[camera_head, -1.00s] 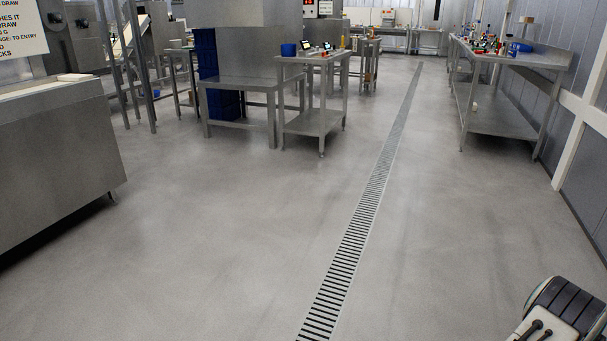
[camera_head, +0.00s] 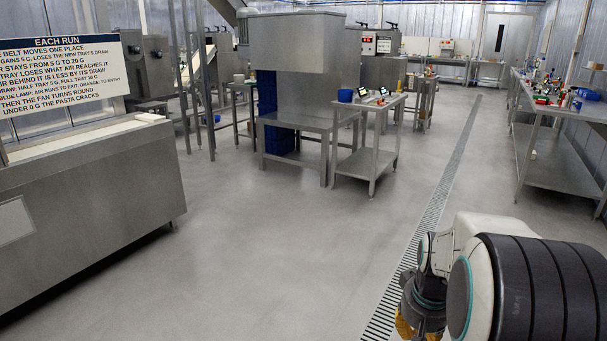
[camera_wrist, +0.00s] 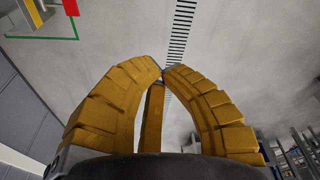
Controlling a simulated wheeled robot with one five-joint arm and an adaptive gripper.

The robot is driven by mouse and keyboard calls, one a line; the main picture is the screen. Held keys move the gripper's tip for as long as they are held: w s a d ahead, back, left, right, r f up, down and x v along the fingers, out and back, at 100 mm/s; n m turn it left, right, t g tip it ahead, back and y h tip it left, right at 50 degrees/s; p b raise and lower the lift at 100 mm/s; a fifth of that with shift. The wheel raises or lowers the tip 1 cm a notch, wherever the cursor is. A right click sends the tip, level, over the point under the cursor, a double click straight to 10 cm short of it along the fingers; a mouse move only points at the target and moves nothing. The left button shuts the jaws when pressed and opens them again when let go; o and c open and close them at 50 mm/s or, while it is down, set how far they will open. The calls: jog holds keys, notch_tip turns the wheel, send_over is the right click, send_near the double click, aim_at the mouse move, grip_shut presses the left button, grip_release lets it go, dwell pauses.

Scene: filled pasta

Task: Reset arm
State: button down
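My arm (camera_head: 530,290) reaches into the lower right of the head view. Part of my gripper (camera_head: 418,325) shows as an amber patch at the bottom edge there. In the wrist view my gripper (camera_wrist: 162,72) shows amber ribbed fingers that curve together, with their tips meeting. Nothing is held between them. Bare grey floor and the drain grating lie beyond the tips.
A steel conveyor housing (camera_head: 95,190) with a sign (camera_head: 62,72) stands at left. A steel trolley table (camera_head: 368,160) holds small items in the middle. A long bench (camera_head: 550,160) runs along the right. A floor drain (camera_head: 430,215) crosses clear floor.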

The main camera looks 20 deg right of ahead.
jog(key=s+a+r+n+p, duration=0.3)
jog(key=s+a+r+p, duration=0.2)
jog(key=a+r, duration=0.3)
jog(key=s+a+r+n+t+y+p, duration=0.1)
jog(key=s+a+r+n+p, duration=0.1)
jog(key=s+a+r+p, duration=0.3)
jog(key=a+r, duration=0.4)
jog(key=a, duration=0.1)
jog(key=shift+a+r+n+t+p, duration=0.2)
jog(key=shift+r+n+t+p, duration=0.1)
jog(key=shift+n+p, duration=0.1)
jog(key=shift+s+d, duration=0.1)
jog(key=shift+d, duration=0.05)
